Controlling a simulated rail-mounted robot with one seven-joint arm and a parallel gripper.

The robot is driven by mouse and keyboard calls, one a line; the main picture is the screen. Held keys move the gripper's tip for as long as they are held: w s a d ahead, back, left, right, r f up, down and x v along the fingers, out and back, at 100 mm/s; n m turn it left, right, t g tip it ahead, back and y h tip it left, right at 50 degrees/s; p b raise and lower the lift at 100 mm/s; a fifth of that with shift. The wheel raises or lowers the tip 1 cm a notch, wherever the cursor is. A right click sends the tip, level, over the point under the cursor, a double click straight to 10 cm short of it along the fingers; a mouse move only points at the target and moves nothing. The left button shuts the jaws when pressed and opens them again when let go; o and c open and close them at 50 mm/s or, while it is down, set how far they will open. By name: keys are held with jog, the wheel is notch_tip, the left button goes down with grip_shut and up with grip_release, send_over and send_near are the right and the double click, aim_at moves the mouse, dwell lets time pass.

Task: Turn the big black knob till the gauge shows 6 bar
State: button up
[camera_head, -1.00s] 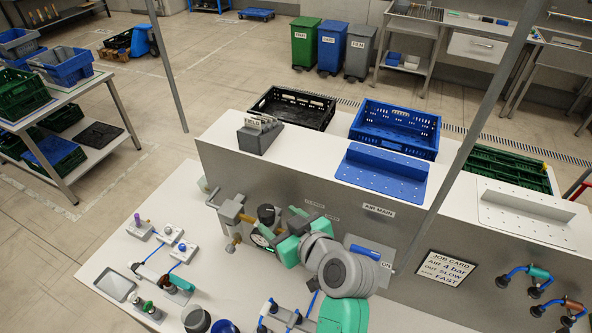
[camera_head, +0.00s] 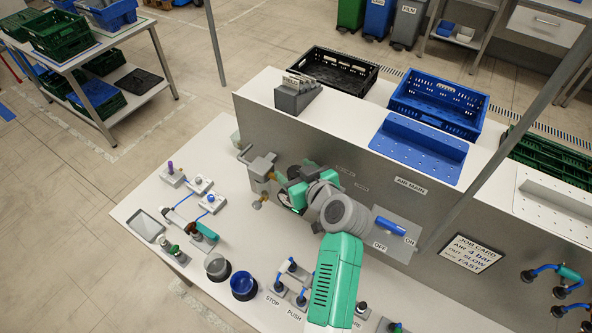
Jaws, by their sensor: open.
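My gripper (camera_head: 284,182) is at the regulator on the left of the grey panel, its jaws open. The arm comes up from the lower right and covers most of the regulator. The big black knob is hidden behind the gripper, so I cannot tell whether the fingers touch it or stand around it. A sliver of the gauge (camera_head: 284,199) shows just below the gripper; its needle cannot be read. The grey-and-brass fitting (camera_head: 262,168) shows left of the gripper.
A blue lever (camera_head: 390,227) sits on the panel by OFF and ON marks, right of my arm. Small fittings, a grey cup (camera_head: 217,267) and a blue cup (camera_head: 243,286) stand on the bench (camera_head: 150,208) below.

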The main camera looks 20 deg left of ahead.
jog(key=c, duration=1)
jog(key=shift+o, duration=0.2)
